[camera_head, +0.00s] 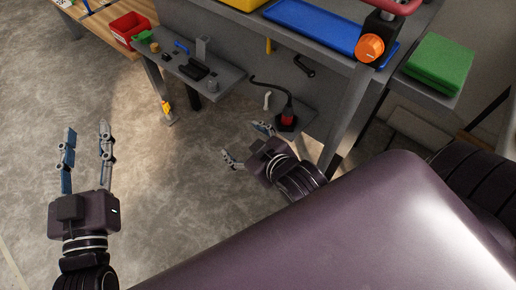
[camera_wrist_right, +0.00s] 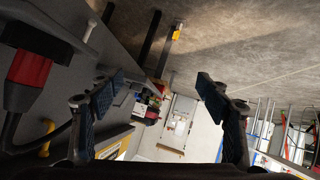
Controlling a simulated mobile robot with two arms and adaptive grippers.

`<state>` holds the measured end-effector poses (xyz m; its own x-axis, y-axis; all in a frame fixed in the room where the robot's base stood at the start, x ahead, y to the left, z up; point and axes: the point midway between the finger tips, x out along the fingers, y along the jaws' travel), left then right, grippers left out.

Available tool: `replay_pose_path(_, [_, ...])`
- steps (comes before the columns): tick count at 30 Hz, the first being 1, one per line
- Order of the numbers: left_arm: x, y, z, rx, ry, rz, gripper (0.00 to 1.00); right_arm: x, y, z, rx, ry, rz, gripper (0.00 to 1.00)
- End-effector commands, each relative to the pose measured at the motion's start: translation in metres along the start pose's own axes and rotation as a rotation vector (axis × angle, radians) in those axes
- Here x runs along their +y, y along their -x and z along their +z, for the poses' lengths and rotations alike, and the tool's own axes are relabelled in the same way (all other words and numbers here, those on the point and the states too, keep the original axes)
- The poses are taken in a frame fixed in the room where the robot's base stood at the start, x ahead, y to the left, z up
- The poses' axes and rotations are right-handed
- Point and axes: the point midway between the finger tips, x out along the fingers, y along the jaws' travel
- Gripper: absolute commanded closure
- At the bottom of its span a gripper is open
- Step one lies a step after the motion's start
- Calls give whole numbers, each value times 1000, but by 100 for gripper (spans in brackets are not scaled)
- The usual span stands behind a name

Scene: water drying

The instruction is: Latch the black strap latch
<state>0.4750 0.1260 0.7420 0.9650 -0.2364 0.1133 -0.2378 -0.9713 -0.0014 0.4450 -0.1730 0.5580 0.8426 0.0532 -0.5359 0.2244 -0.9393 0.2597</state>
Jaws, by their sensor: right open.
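A small black curved piece (camera_head: 304,65) is fixed to the grey panel under the workbench top in the head view. It may be the black strap latch, but it is too small to tell whether it is latched. My right gripper (camera_head: 247,144) is open and empty, below and to the left of that piece, in front of the lower grey shelf. Its two spread fingers also show in the right wrist view (camera_wrist_right: 160,92), with nothing between them. My left gripper (camera_head: 87,146) is open and empty over the floor at the left, far from the bench.
A red-and-black device (camera_head: 288,118) with a black cable stands on the lower shelf, close to my right gripper; it also shows in the wrist view (camera_wrist_right: 29,68). A small side table (camera_head: 226,80) holds several parts. A red bin (camera_head: 127,28) stands behind. Floor at left is clear.

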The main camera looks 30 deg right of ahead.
Motion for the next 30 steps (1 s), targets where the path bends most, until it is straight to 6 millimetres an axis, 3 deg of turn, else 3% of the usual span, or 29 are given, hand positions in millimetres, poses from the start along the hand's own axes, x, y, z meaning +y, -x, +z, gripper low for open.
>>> replay_pose_path(4, [0, 1, 7, 0, 0, 0, 60, -13, 14, -18, 78, -194, -88, 30])
replay_pose_path(6, [0, -1, -9, 1, 0, 0, 60, -18, 9, -15, 56, -238, -114, 30])
replay_pose_path(18, [0, -6, -56, 0, 0, 0, 60, -37, -29, 53, -116, -217, -129, 30])
replay_pose_path(30, [0, -10, -88, 0, 0, 0, 60, -53, -42, 116, -245, -207, -143, 30])
